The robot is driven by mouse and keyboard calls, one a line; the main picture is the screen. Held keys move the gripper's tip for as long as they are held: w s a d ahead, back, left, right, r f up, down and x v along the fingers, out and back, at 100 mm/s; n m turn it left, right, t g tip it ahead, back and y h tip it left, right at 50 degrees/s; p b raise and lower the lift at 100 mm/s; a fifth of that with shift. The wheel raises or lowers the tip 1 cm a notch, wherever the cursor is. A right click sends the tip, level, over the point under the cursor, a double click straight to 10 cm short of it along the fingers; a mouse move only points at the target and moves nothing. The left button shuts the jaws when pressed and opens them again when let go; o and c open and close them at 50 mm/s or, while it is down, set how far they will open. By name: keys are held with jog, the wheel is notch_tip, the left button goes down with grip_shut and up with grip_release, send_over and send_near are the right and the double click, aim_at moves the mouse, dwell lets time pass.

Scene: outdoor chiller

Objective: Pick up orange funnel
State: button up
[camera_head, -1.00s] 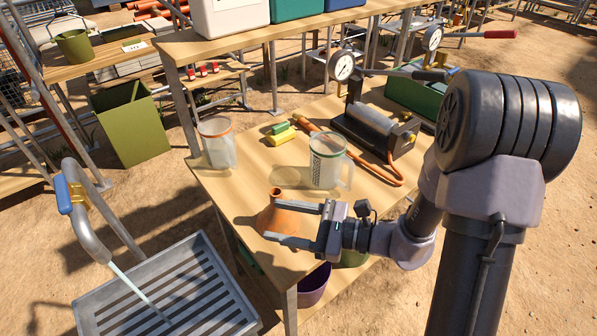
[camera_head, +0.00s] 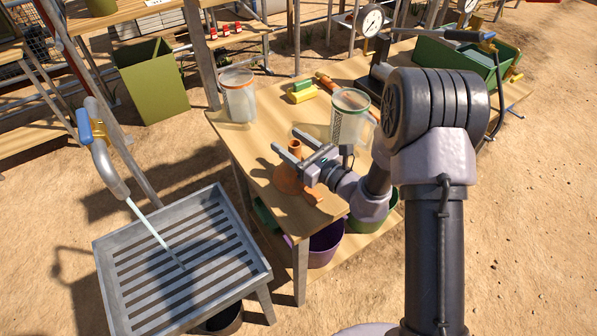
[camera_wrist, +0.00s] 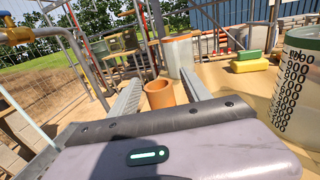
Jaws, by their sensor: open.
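The orange funnel (camera_head: 286,180) stands spout-up near the front edge of the wooden table (camera_head: 262,150). My gripper (camera_head: 286,150) is open, and its two fingers reach over the funnel. In the wrist view, the funnel's orange spout (camera_wrist: 159,94) shows between the two open fingers of my gripper (camera_wrist: 160,95), apart from both. The funnel's wide lower cone is partly hidden by my gripper in the head view and hidden by my gripper body in the wrist view.
A clear measuring jug (camera_head: 349,116) stands close to the right of my gripper; its scale shows large in the wrist view (camera_wrist: 294,90). A clear orange-rimmed container (camera_head: 238,98) stands behind left. Yellow and green sponges (camera_head: 301,92) lie behind. A grated sink (camera_head: 180,262) is at left.

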jog(key=shift+x, duration=0.8)
grip_shut()
